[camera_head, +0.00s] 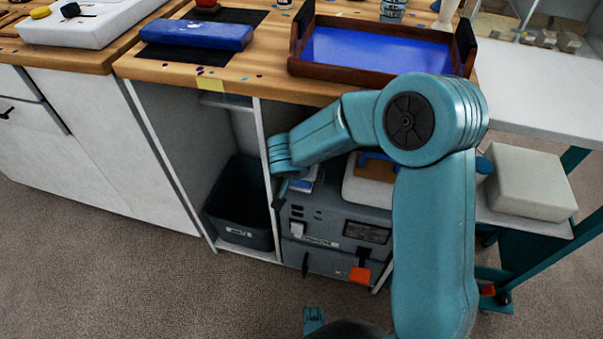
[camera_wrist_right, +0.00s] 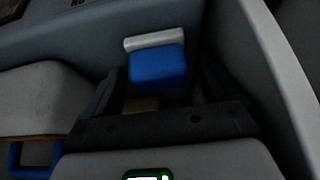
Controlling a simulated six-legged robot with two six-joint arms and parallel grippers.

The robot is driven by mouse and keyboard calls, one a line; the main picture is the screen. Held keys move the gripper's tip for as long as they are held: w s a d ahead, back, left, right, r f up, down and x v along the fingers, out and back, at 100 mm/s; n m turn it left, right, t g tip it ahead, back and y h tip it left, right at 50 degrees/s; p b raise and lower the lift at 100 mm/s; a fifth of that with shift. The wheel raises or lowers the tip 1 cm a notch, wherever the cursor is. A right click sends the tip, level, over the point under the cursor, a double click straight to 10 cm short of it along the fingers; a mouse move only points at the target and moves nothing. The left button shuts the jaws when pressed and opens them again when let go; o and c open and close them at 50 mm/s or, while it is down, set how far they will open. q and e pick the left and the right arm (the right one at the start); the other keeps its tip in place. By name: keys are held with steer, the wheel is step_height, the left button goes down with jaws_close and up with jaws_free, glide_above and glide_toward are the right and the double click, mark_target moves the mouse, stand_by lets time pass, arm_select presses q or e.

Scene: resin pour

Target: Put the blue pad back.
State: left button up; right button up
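A small blue pad with a pale top layer (camera_head: 303,182) is at the grey machine in the open cabinet bay. It also shows in the right wrist view (camera_wrist_right: 157,66), between the tips of my right gripper (camera_wrist_right: 160,85). Dark gaps show on both sides of the pad, so the fingers look open, not closed on it. In the head view my right gripper (camera_head: 282,188) reaches down at the bay's left divider, close beside the pad; its fingers are small and dark there. My left gripper is not in view.
The grey machine (camera_head: 335,222) fills the right bay; a dark bin (camera_head: 243,205) stands in the left bay. A pale box with a blue handle (camera_head: 365,190) is right of the pad. The benchtop above holds a blue box (camera_head: 200,35) and a blue-floored tray (camera_head: 375,50).

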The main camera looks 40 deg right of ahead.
steer(key=shift+r+p, duration=0.3)
steer(key=shift+p, duration=0.1)
steer(key=p+v, duration=0.2)
steer(key=v, duration=0.9)
steer(key=shift+s+a+r, duration=0.2)
steer(key=shift+r, duration=0.1)
